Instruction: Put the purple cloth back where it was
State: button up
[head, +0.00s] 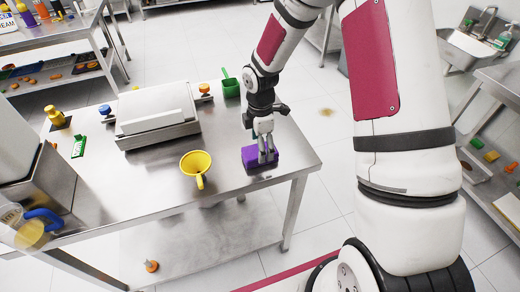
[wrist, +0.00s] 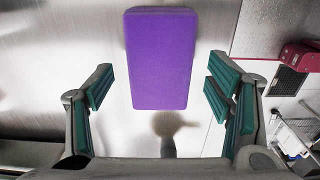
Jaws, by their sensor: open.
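The purple cloth (head: 259,158) is a folded block on the right end of the steel table (head: 225,192). In the head view my gripper (head: 266,155) is right over it, with the fingers overlapping it. In the wrist view the purple cloth (wrist: 160,58) lies flat on the metal top, upper middle. My gripper (wrist: 162,90) is open there, its green-padded fingers wide apart on either side. The cloth's lower end reaches between them, with a gap on both sides. Nothing is held.
A yellow funnel (head: 196,165) stands left of the cloth. A green scoop container (head: 230,85) is at the back edge, and a grey scale-like machine (head: 157,118) is farther left. The table's right edge is close to the cloth. Bare tabletop lies in front of the machine.

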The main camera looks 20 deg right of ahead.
jog(key=s+r+m+t+h, duration=0.1)
jog(key=s+r+m, duration=0.1)
jog(key=r, duration=0.7)
jog(key=s+r+m, duration=0.2)
jog(key=r, duration=0.7)
jog(key=s+r+m+t, duration=0.2)
jog(key=s+r+m, duration=0.5)
jog(key=s, duration=0.2)
jog(key=s+r+m+t+y, duration=0.1)
jog(key=s+r+m+t, duration=0.1)
jog(key=s+r+m, duration=0.4)
jog(key=shift+s+r+m+t+b, duration=0.35)
jog(key=shift+s+m, duration=0.15)
jog(key=shift+s, duration=1.7)
